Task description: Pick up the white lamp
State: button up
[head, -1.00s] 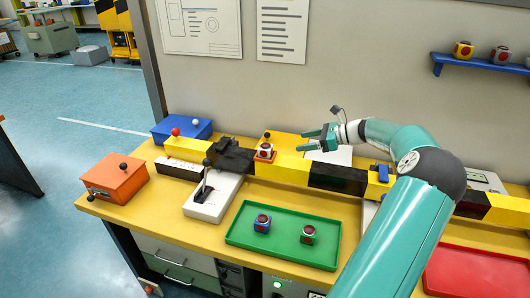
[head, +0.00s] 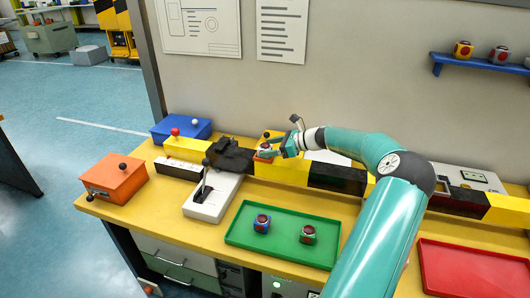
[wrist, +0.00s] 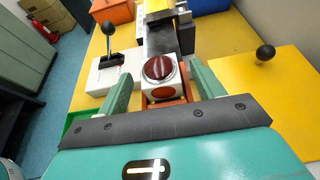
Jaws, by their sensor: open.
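The white lamp (wrist: 176,77), a small white cube with a dark red dome on top and a red disc on its side, sits on an orange-red base on the black-and-yellow beam (head: 335,178). In the head view it is largely hidden by my gripper (head: 268,149). In the wrist view my gripper (wrist: 162,86) is open, with one green finger on each side of the lamp. I cannot tell whether either finger touches it.
A green tray (head: 236,237) with two similar lamps lies in front of the beam. A white lever box (head: 208,203), an orange box (head: 115,180) and a blue box (head: 182,130) stand at left. A red tray (head: 470,270) is at right. A wall shelf (head: 480,63) holds more lamps.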

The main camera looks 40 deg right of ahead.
jog(key=c, duration=1.2)
jog(key=shift+r, duration=0.1)
jog(key=shift+r, duration=0.55)
jog(key=s+r, duration=0.7)
jog(key=s, duration=0.2)
jog(key=s+a+r, duration=0.1)
jog(key=s+r, duration=0.3)
jog(key=s, duration=0.1)
jog(key=shift+a+r, duration=0.1)
jog(key=shift+r, duration=0.25)
